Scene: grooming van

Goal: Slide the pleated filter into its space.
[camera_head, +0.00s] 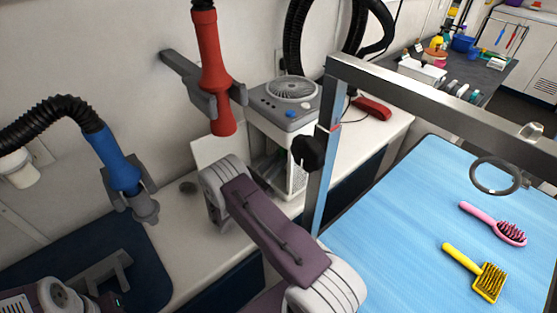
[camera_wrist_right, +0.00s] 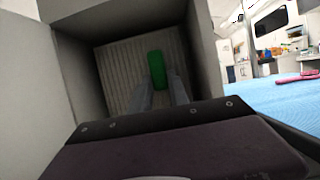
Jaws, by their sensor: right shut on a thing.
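The white and grey filter unit (camera_head: 290,117) stands on the counter against the wall, its door panel (camera_head: 212,148) swung open to the left. My right arm reaches to its front and hides much of the opening and the right gripper in the head view. In the right wrist view, the pleated filter (camera_wrist_right: 118,72) shows pale ribs inside the box-like space, with a green tab (camera_wrist_right: 157,70) on its face. My right gripper (camera_wrist_right: 162,88) is shut on the filter at this tab. How deep the filter sits is unclear. My left arm is at the lower left; its finger state is unclear.
A red dryer nozzle (camera_head: 208,70) hangs in a wall holder above the counter, and a blue nozzle (camera_head: 112,160) hangs further left. A metal frame post (camera_head: 322,165) stands right of the unit. The blue table (camera_head: 400,205) holds a pink brush (camera_head: 495,224) and a yellow brush (camera_head: 480,272).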

